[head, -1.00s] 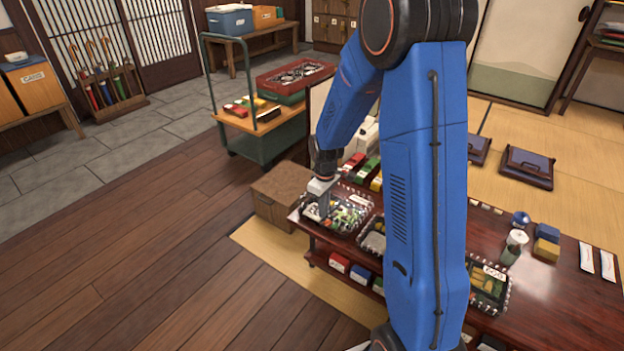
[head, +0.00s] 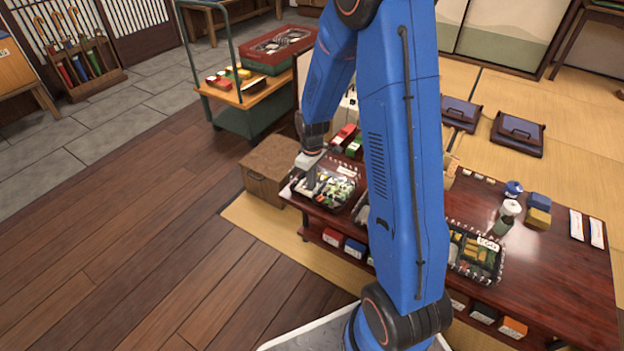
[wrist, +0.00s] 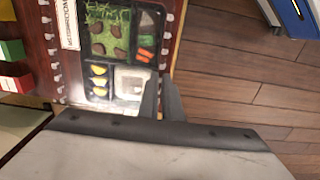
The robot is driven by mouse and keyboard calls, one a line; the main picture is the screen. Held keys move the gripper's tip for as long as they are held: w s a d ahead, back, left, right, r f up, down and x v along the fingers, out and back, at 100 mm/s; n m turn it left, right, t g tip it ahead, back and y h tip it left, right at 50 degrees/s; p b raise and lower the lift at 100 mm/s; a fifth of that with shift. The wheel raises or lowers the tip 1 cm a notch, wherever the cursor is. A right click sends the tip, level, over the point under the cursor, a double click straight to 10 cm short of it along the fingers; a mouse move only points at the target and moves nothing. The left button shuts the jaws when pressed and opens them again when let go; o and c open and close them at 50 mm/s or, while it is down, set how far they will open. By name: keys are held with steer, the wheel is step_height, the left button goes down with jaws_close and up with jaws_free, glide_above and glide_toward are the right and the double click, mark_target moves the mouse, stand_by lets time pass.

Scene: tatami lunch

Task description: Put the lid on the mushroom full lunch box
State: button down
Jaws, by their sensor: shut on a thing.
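The mushroom lunch box (head: 337,194) sits at the left end of the low dark table. It shows in the wrist view as a black tray (wrist: 113,58) with mushrooms on greens, yellow pieces and orange pieces. A label (wrist: 71,24) reading MUSHROOM lies along its left side. My gripper (head: 311,186) is over the box's near left edge. In the wrist view its fingers (wrist: 162,92) are closed at the box's lower right corner. They are shut on what looks like the clear lid (wrist: 131,84), seen as glossy reflections over the food. I cannot tell whether it is fully seated.
A second lunch box, partly hidden by my arm, and an egg lunch box (head: 474,252) stand along the table (head: 545,275). Red, green and yellow boxes stand behind. A wooden chest (head: 270,170) is beside the table's left end. The wood floor at left is clear.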

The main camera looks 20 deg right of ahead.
steer(key=shift+f, duration=1.3)
steer(key=shift+f, duration=1.3)
stand_by(2.1)
steer(key=c, duration=1.3)
jaws_free()
steer(key=shift+r, duration=0.1)
steer(key=shift+r, duration=3.9)
